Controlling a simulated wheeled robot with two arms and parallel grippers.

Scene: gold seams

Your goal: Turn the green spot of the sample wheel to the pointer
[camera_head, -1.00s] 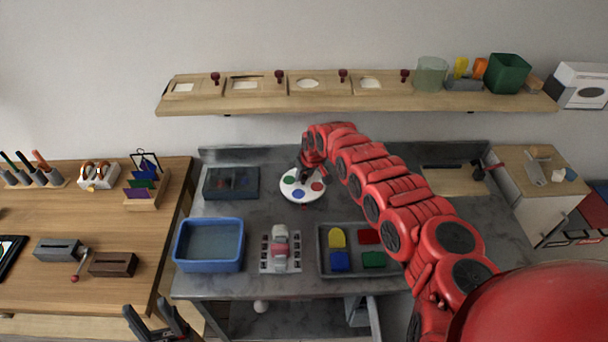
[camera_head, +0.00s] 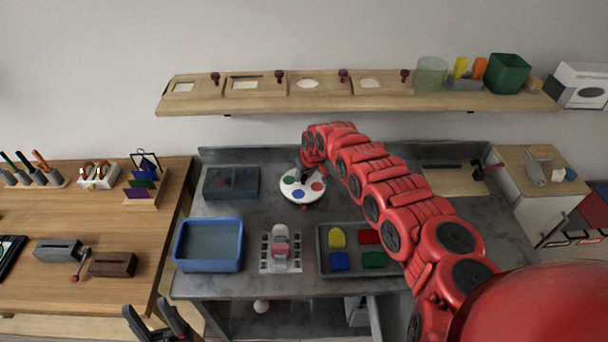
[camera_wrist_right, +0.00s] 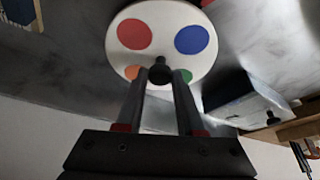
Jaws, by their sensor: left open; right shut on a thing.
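The sample wheel (camera_head: 302,188) is a white disc with coloured spots, lying on the grey bench. In the right wrist view it shows a red spot (camera_wrist_right: 134,34), a blue spot (camera_wrist_right: 196,39), and partly hidden orange (camera_wrist_right: 131,72) and green (camera_wrist_right: 186,75) spots. The green spot is beside my gripper finger. My right gripper (camera_wrist_right: 159,80) is shut on the wheel's black knob (camera_wrist_right: 159,66). A small red mark at the wheel's front edge (camera_head: 303,207) may be the pointer. My left gripper (camera_head: 157,320) is open and empty at the lower left, far from the wheel.
A rack (camera_head: 265,265) and a tray of coloured blocks (camera_head: 323,268) lie in front. A shelf (camera_head: 300,103) runs above. My right arm covers the bench right of the wheel.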

